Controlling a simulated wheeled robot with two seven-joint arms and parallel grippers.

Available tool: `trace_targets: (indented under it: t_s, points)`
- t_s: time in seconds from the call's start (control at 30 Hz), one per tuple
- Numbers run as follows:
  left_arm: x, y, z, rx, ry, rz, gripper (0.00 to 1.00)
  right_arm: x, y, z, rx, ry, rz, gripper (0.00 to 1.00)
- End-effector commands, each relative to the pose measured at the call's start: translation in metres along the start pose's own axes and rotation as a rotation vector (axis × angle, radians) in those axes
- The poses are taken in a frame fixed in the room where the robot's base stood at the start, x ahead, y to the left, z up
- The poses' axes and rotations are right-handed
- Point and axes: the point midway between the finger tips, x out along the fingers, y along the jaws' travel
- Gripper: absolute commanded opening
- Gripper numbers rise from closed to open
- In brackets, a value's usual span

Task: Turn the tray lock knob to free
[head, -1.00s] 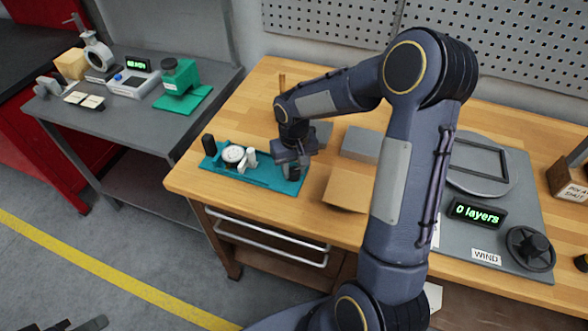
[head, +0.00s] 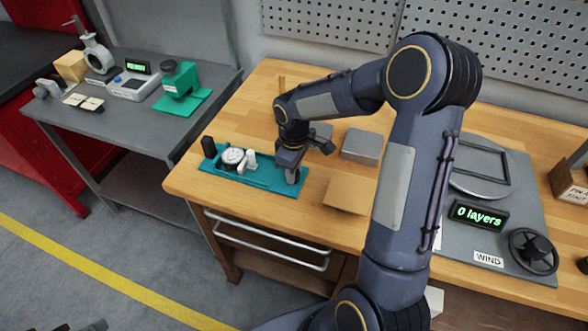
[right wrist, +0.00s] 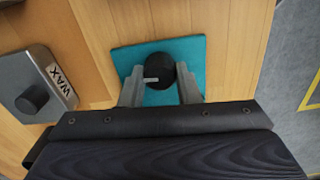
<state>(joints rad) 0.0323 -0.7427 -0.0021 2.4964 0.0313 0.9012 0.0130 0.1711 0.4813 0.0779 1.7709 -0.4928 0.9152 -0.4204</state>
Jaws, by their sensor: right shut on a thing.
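A round black knob (right wrist: 160,76) with a white pointer mark stands on a teal plate in the right wrist view. The pointer lies toward the left of that picture. My right gripper (right wrist: 160,88) is shut on the knob, one finger on each side of it. In the head view my right gripper (head: 292,176) is low over the right end of the teal base (head: 255,177) and mostly hides the knob there. At the bottom left edge of the head view a dark sliver, probably my left gripper (head: 82,326), is too cut off to read.
A white dial gauge (head: 233,157) and a black post (head: 209,147) stand on the same base, left of my right gripper. A grey block marked WAX (right wrist: 38,85) is close by. The winding plate (head: 510,220) is at the right. A grey side table (head: 130,125) stands left.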

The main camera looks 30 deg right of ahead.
Motion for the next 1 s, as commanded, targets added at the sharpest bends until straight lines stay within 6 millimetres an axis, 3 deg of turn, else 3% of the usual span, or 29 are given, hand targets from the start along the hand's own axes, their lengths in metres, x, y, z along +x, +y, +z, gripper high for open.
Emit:
trace_targets:
  t_s: [0.7,0.73,0.87,1.0]
  points:
    - [-0.0001,0.0,0.0,0.0,0.0,0.0,0.36,-0.0004,0.0,-0.0004,-0.071,0.002,0.0,0.07]
    - [-0.0001,0.0,-0.0001,0.0,0.0,0.0,0.36,-0.0004,0.0,-0.0004,-0.071,0.002,0.001,0.34]
    - [-0.0001,0.0,0.0,0.0,0.0,0.0,0.36,-0.0003,0.0,-0.0004,-0.071,0.001,0.0,0.51]
    - [-0.0001,0.0,0.0,0.0,0.0,0.0,0.36,-0.0002,0.0,-0.0003,-0.07,0.001,0.0,0.52]
